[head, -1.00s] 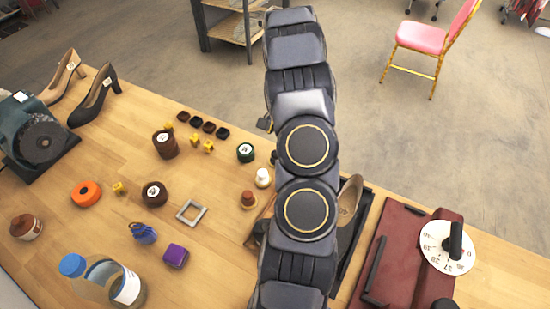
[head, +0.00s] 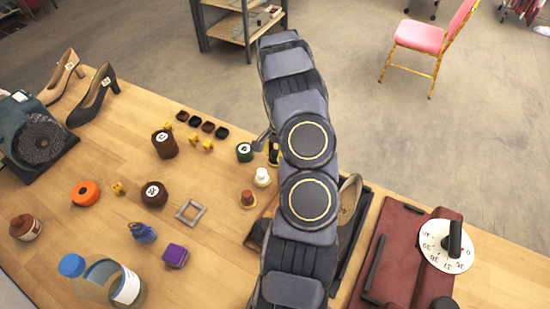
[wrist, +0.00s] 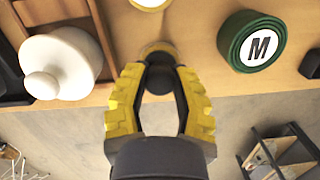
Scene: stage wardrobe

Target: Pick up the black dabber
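The black dabber shows in the wrist view as a dark round knob (wrist: 160,80) with a pale yellowish part beyond it. In the head view I cannot make it out beside my arm. My gripper (wrist: 160,72), with yellow ribbed fingers, is open in the wrist view, with one finger on each side of the knob. Whether the pads touch it, I cannot tell. In the head view a little of the gripper (head: 273,153) shows left of my arm, near the green roll.
A white dabber (wrist: 62,62) stands left of my gripper in the wrist view, also seen in the head view (head: 262,177). A green roll marked M (wrist: 252,42) lies to the right. A brown dabber (head: 248,198) stands nearby. The table edge is close to my gripper.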

